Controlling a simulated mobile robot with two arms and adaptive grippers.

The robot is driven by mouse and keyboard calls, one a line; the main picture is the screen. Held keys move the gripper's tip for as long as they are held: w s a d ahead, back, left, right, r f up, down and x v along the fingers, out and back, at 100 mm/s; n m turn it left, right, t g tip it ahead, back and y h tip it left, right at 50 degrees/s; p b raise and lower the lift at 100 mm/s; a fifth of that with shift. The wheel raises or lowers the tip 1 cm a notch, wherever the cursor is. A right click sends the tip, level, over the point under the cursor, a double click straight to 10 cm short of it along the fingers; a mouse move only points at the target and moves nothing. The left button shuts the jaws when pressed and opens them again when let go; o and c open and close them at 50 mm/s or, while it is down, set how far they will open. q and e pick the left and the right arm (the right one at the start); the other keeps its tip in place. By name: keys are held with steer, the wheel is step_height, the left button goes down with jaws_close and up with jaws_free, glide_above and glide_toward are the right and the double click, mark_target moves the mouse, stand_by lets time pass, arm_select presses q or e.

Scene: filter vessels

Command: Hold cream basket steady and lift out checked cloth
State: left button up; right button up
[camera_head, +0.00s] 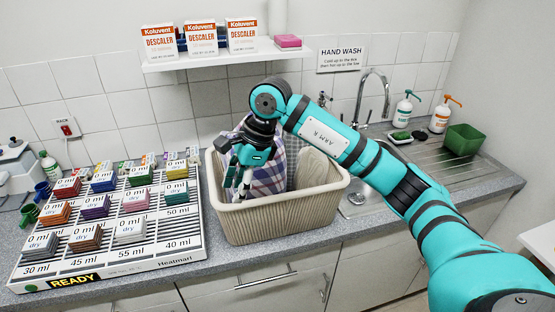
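The cream basket (290,220) stands on the counter in the middle of the head view, upright, its rim facing up. The checked cloth (272,177), blue, white and reddish, lies bunched inside it and rises above the back rim at the left. My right gripper (241,188) points down into the left part of the basket, in front of the cloth. My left gripper is not in view.
A sloped rack (185,253) with several coloured blocks stands close to the basket's left. A sink with a tap (376,90) lies to the right, with pump bottles (440,116) and a green tub (463,139) beyond. A shelf (215,59) with boxes hangs above.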

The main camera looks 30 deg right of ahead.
steer(key=d+r+m+h, duration=0.1)
steer(key=d+r+h, duration=0.25)
steer(key=d, duration=0.65)
steer(key=p, duration=0.5)
glide_above(276, 220)
steer(key=shift+g+h, duration=0.3)
steer(key=shift+h, duration=0.05)
step_height(276, 220, down, 16)
steer(key=shift+s+f, duration=0.1)
steer(key=shift+f, duration=0.7)
jaws_close()
